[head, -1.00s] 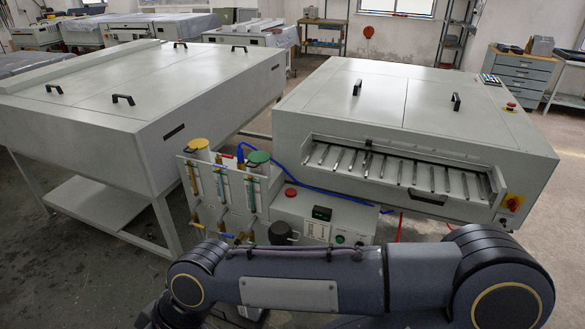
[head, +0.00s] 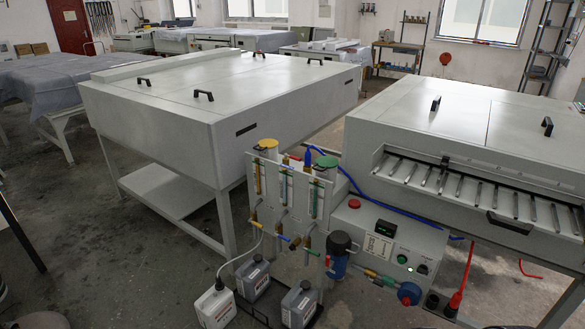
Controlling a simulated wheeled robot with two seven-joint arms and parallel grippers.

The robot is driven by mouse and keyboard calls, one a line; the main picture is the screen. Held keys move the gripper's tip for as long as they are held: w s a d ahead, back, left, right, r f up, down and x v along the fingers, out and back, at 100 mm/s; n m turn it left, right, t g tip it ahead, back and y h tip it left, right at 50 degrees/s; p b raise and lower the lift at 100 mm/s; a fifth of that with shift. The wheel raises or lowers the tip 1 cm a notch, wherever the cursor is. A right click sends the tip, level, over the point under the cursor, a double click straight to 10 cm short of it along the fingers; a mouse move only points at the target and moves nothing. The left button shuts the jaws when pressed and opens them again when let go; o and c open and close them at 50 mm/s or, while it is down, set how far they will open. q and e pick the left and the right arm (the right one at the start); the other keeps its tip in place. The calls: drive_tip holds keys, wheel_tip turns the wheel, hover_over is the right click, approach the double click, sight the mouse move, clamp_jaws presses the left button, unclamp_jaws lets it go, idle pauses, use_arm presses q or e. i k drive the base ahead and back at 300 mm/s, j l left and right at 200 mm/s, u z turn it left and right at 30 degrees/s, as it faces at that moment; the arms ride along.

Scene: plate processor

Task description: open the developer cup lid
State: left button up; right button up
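On the panel in the middle of the head view, a cup with a yellow lid (head: 268,143) stands at the left and a cup with a green lid (head: 327,162) at the right. Both lids look flat and closed on top of their pale cups. I cannot tell by sight which one is the developer cup. A blue pointed part (head: 308,158) stands between them. Neither of my grippers is in view.
The panel (head: 297,200) carries tubes and valves, with white and grey canisters (head: 254,280) on the floor below. A control box (head: 385,235) and the plate processor (head: 470,125) are to the right. A large grey machine (head: 150,110) stands behind left. Open floor lies front left.

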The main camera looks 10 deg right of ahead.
sight(324, 162)
drive_tip(key=z, duration=0.55)
drive_tip(key=i+j, duration=0.15)
drive_tip(key=i, duration=0.35)
drive_tip(key=i+j+u, duration=0.1)
drive_tip(key=i, duration=0.45)
drive_tip(key=i+j, duration=0.2)
drive_tip(key=i, duration=0.35)
drive_tip(key=k+j+u, duration=0.05)
